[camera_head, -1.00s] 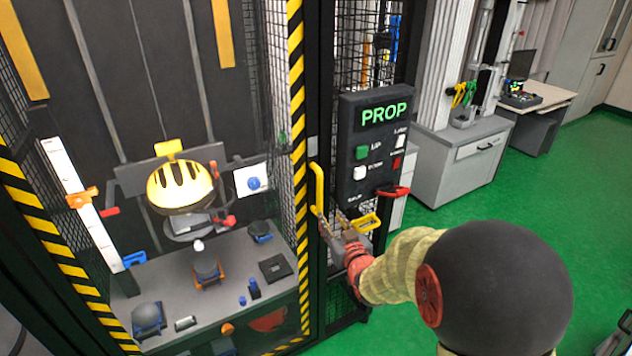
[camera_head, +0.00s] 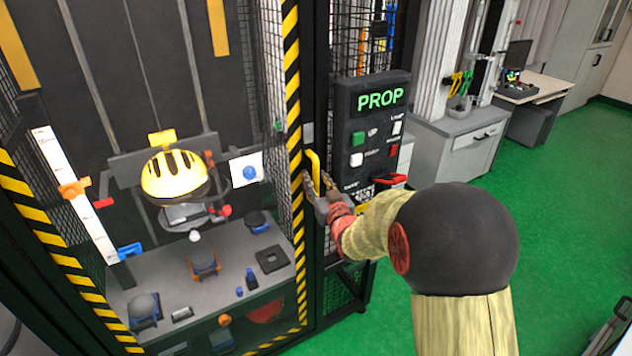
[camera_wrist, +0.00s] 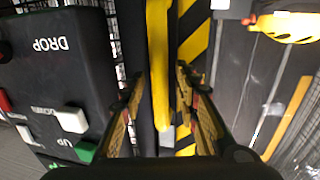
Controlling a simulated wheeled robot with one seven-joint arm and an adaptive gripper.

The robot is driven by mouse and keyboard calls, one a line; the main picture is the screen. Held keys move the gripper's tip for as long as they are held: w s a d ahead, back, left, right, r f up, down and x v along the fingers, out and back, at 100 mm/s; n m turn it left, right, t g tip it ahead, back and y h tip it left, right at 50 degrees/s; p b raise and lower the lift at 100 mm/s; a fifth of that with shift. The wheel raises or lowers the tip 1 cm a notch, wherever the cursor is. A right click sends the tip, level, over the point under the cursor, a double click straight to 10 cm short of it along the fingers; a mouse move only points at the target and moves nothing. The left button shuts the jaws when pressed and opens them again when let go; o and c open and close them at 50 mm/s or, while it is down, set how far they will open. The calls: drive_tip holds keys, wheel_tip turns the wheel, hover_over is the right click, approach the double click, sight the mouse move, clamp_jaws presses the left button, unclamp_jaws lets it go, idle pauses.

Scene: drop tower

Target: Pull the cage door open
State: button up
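The cage door (camera_head: 293,120) has a black frame with yellow-and-black striped edges and looks shut. Its upright yellow handle (camera_head: 314,168) is on the right side of the door. My gripper (camera_head: 318,188) is at the handle's lower part. In the wrist view, the yellow handle (camera_wrist: 158,50) runs between the two fingers of my gripper (camera_wrist: 161,80). The fingers are apart, one on each side, with gaps beside the handle. The handle's lower end in the head view is hidden by my gripper.
A dark control panel (camera_head: 372,115) with a green PROP display and buttons stands just right of the handle, with a red handle (camera_head: 390,180) below. Inside the cage are a yellow helmet (camera_head: 174,177) and a grey base plate (camera_head: 222,285). Green floor (camera_head: 560,220) is free at right.

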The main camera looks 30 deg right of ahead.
drive_tip(key=c, duration=0.3)
drive_tip(key=c, duration=0.4)
clamp_jaws()
